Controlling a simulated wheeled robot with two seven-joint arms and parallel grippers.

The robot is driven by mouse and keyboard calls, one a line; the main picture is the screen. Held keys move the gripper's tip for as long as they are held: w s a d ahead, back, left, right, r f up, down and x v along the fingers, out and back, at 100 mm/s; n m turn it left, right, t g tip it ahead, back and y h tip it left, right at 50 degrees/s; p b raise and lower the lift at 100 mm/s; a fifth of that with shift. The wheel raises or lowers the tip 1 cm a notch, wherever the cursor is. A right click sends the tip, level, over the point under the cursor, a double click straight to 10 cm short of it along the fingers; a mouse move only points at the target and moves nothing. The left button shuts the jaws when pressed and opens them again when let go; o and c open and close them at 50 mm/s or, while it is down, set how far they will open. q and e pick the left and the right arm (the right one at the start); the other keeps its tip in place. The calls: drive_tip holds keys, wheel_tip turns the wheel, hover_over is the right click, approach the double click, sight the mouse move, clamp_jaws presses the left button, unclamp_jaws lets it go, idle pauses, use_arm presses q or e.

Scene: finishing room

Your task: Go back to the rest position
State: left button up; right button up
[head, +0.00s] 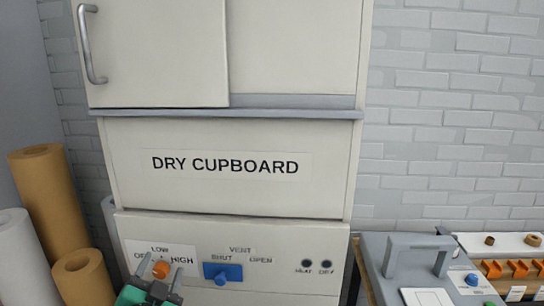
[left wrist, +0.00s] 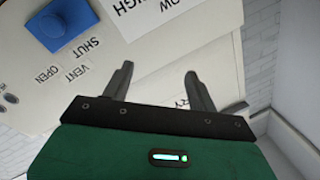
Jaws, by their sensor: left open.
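My left gripper (head: 159,268) is low in the head view, in front of the dry cupboard's (head: 330,165) lower control panel. Its green body is cut off by the bottom edge. In the left wrist view the gripper (left wrist: 159,70) has its two dark fingers spread apart with nothing between them. An orange knob (head: 161,269) under the LOW / HIGH label shows between the fingers in the head view. The knob does not show in the left wrist view, and I cannot tell its distance from the fingers. My right gripper is not in view.
A blue vent handle (head: 222,273) sits right of the knob; it also shows in the left wrist view (left wrist: 65,25). Brown rolls (head: 50,195) and a white roll (head: 20,255) stand at left. A grey-blue machine (head: 375,262) and a rack with orange parts (head: 510,268) are at right.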

use_arm(q)
drive_tip(key=s+f+n+g, duration=0.2)
drive_tip(key=s+f+g, duration=0.3)
drive_tip(key=f, duration=0.5)
drive_tip(key=s+f+n+g, duration=0.1)
drive_tip(key=s+f+g, duration=0.2)
drive_tip(key=s+f, duration=0.55)
drive_tip(key=s+f+n+g+h, duration=0.1)
drive_tip(key=s+f+g, duration=0.2)
drive_tip(key=s+f, duration=0.3)
drive_tip(key=s+f+n+g, duration=0.1)
drive_tip(key=s+f+g, duration=0.25)
drive_tip(key=s, duration=0.55)
wheel_tip(320, 180, down, 31)
drive_tip(key=s+g, duration=0.1)
drive_tip(key=g, duration=0.1)
drive_tip(key=s+a+f+g, duration=0.1)
drive_tip(key=s+a+f, duration=0.1)
drive_tip(key=s+f, duration=1.7)
drive_tip(key=shift+a+f+m, duration=0.2)
drive_tip(key=shift+a+m, duration=0.15)
drive_tip(key=shift+m, duration=0.05)
